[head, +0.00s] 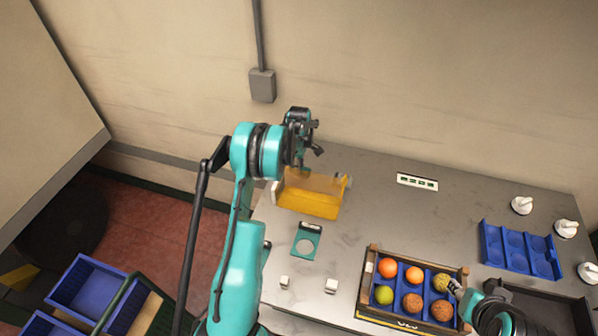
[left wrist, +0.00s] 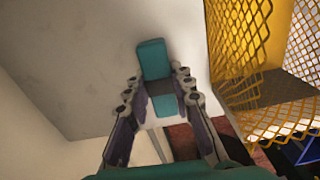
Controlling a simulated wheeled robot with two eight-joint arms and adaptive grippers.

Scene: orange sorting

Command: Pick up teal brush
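The teal brush (left wrist: 152,60) shows in the left wrist view as a teal block with a dark band and a smaller teal part below it. My left gripper (left wrist: 156,80) has its fingers close on both sides of it and appears shut on it. In the head view my left gripper (head: 304,148) is above the back left of the table, by the yellow mesh basket (head: 310,203). The brush is mostly hidden there. My right gripper (head: 456,290) is at the right end of the fruit crate, close to a yellowish fruit (head: 441,282); its finger opening is unclear.
The wooden crate (head: 369,270) holds oranges and other fruit in blue compartments. A blue tray (head: 520,250), white knobs (head: 521,205) and a dark tray (head: 540,310) are at right. A teal holder (head: 306,240) lies before the basket. The table (head: 400,222) is clear in the middle.

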